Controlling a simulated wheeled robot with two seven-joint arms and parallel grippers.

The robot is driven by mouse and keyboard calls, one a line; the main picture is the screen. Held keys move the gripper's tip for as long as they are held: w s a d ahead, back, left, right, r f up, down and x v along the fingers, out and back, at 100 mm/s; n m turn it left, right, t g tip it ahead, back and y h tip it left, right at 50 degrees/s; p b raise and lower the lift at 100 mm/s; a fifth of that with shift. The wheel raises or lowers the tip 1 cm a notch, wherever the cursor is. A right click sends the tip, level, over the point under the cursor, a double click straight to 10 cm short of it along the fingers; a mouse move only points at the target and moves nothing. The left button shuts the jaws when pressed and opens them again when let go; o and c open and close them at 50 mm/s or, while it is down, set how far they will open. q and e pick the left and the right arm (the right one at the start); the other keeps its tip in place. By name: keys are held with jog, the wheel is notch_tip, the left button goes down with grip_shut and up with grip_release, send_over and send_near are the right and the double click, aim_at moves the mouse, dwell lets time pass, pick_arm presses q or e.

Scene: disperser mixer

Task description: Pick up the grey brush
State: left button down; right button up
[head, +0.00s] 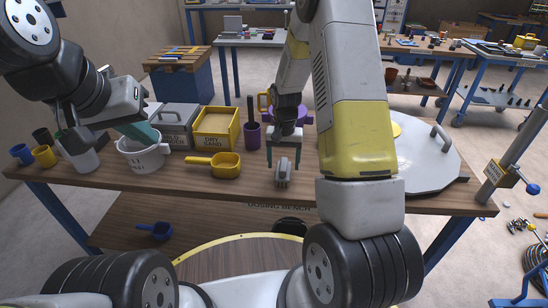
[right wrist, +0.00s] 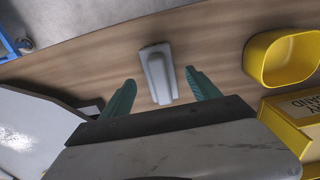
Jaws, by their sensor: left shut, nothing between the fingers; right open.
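The grey brush (head: 283,174) lies on the wooden bench near its front edge. In the right wrist view the brush (right wrist: 157,73) shows in the gap between the two green fingers and slightly beyond them. My right gripper (head: 284,154) is open and points down just above and behind the brush. No finger visibly grips the brush. In the right wrist view my right gripper (right wrist: 161,79) holds nothing. My left gripper (head: 150,137) is shut and empty, its fingertips at the mouth of a white pot (head: 146,160).
A yellow scoop (head: 224,164) lies left of the brush. A yellow dry sand bin (head: 216,128), a grey lidded box (head: 174,122) and a purple cup (head: 252,134) stand behind. A large round metal lid (head: 425,160) is at right. Bare wood surrounds the brush.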

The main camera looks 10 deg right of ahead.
aim_at(283, 164)
jog(key=f, duration=0.4)
jog(key=shift+w+f, duration=0.2)
jog(key=shift+f, duration=0.2)
jog(key=c, duration=1.5)
jog(key=shift+r, duration=0.15)
jog(key=shift+r, duration=0.55)
notch_tip(283, 164, up, 2)
jog(key=shift+r, duration=0.2)
jog(key=s+a, duration=0.1)
jog(key=s, duration=0.4)
jog(key=s+a, duration=0.2)
jog(key=s, duration=0.3)
jog(key=s+a+r, duration=0.1)
jog(key=s, duration=0.4)
jog(key=shift+s+a+r, duration=0.1)
jog(key=shift+s+a, duration=0.1)
jog(key=shift+a, duration=0.05)
